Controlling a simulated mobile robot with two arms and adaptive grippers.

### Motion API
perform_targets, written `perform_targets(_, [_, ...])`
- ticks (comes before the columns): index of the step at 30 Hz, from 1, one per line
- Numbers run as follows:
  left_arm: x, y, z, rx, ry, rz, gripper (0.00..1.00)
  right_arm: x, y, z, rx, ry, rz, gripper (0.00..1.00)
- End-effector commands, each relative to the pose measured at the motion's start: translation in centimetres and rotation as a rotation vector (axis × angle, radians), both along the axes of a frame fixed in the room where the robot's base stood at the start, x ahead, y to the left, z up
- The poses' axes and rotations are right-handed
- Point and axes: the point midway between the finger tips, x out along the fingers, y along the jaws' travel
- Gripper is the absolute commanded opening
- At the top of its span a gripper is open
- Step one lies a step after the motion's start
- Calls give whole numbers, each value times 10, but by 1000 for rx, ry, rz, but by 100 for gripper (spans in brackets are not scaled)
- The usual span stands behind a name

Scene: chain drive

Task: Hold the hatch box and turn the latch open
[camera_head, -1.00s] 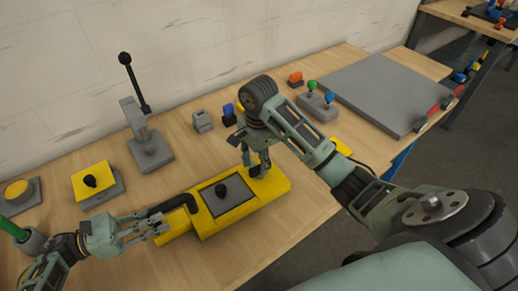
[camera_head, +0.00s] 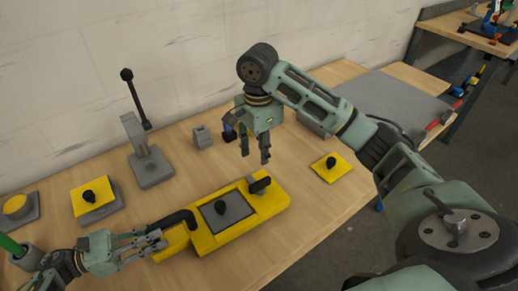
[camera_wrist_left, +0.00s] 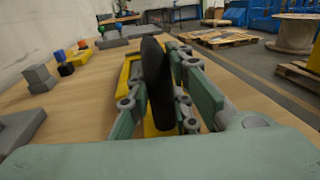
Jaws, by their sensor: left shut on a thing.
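The yellow hatch box (camera_head: 207,243) lies on the bench, with a grey hatch (camera_head: 236,214) and black knob on its top. A black latch (camera_head: 259,185) sits at the box's right end, beside the hatch; whether it is fully turned I cannot tell. My left gripper (camera_head: 160,238) is shut on the black handle (camera_head: 178,220) at the box's left end. The handle stands between the fingers in the left wrist view (camera_wrist_left: 157,85). My right gripper (camera_head: 255,154) points down, open and empty, above and behind the latch, apart from the box.
A yellow plate with a black knob (camera_head: 331,168) lies right of the box. A grey lever stand (camera_head: 151,168), small grey block (camera_head: 202,137) and yellow-topped block (camera_head: 91,195) stand behind and left. A large grey panel (camera_head: 385,97) lies at the back right.

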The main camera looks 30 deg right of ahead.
Motion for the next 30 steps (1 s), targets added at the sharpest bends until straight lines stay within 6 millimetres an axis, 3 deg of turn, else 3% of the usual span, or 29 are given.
perform_targets(5, [1, 0, 2, -4, 0, 0, 0, 0, 0, 0, 0, 0, 0, 33])
perform_targets(6, [1, 0, 2, -4, 0, 0, 20, 0, 0, 0, 0, 0, 0, 33])
perform_targets(13, [0, 0, 2, -3, -1, 0, 40, 0, 0, 0, 0, 0, 0, 33])
perform_targets(23, [1, 2, 1, -1, -1, 0, 41, 0, 0, 0, 0, 0, 0, 33])
perform_targets(30, [7, 34, 0, 1, 1, 5, 41, 0, 0, 0, 0, 0, 0, 33])
